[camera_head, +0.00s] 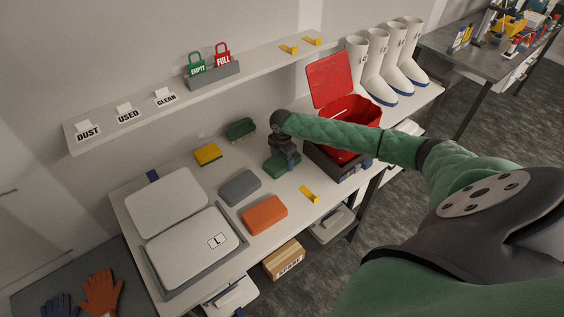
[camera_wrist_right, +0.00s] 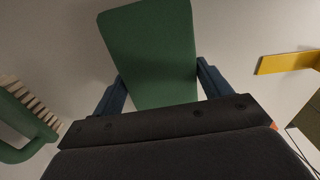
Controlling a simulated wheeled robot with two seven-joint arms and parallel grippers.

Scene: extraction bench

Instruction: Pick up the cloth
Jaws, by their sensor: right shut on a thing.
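A green folded cloth (camera_wrist_right: 150,45) is between the two blue fingers of my right gripper (camera_wrist_right: 160,85) in the right wrist view. The fingers press on its two sides. In the head view the green cloth (camera_head: 273,167) shows below my right gripper (camera_head: 284,158), at the bench's surface left of the red-lined box. I cannot tell whether it touches the bench. A grey folded cloth (camera_head: 240,188) and an orange one (camera_head: 264,215) lie flat to its left and front. My left gripper is not in view.
A green brush (camera_head: 240,128) and a yellow sponge (camera_head: 208,154) lie behind. The open red-lined box (camera_head: 350,112) stands close on the right. A yellow tag (camera_head: 310,194) lies near the front edge. Two pale lidded bins (camera_head: 190,245) fill the bench's left. A shelf (camera_head: 130,124) runs above.

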